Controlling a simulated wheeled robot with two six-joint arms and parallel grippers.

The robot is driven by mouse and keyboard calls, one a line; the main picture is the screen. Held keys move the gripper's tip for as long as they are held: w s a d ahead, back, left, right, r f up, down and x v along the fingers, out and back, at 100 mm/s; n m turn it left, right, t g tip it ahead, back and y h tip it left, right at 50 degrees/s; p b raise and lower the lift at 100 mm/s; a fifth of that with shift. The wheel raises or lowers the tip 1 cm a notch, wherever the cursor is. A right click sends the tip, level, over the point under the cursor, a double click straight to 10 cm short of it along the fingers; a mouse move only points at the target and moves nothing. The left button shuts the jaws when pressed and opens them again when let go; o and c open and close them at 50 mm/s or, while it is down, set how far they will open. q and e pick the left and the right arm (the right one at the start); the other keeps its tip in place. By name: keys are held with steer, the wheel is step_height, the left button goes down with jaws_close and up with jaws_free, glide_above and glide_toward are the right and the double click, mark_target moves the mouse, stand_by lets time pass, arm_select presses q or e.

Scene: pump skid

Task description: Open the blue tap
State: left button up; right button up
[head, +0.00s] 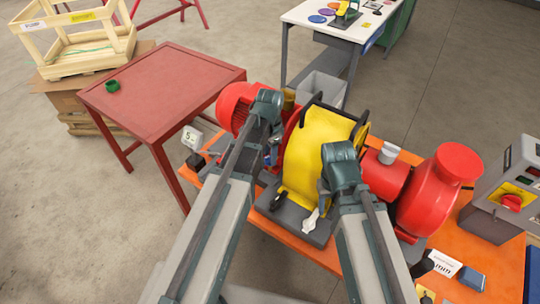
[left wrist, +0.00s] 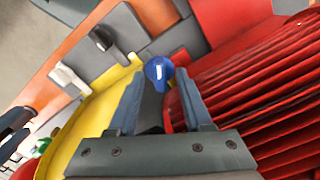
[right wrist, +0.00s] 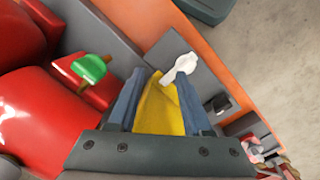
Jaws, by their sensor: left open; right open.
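The blue tap (left wrist: 158,69) shows in the left wrist view just beyond and between the fingertips of my left gripper (left wrist: 157,88). Its knob has a white mark on it. I cannot tell whether the fingers touch it. My left gripper (head: 272,148) is open beside the yellow guard in the head view, where my arm hides most of the tap. My right gripper (right wrist: 158,85) is open and empty, over the yellow guard, with a white tap (right wrist: 181,67) just past its fingertips and a green tap (right wrist: 90,69) to the left.
The yellow guard (head: 305,150) stands between the ribbed red motor (head: 232,103) and the red pump (head: 425,190) on an orange skid. A black tap (left wrist: 101,38) is near the white one. A grey control box (head: 500,190) stands right. The red table (head: 165,88) is mostly clear.

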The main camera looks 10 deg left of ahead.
arm_select(q)
jaws_close()
steer(key=shift+n, duration=2.9)
jaws_free()
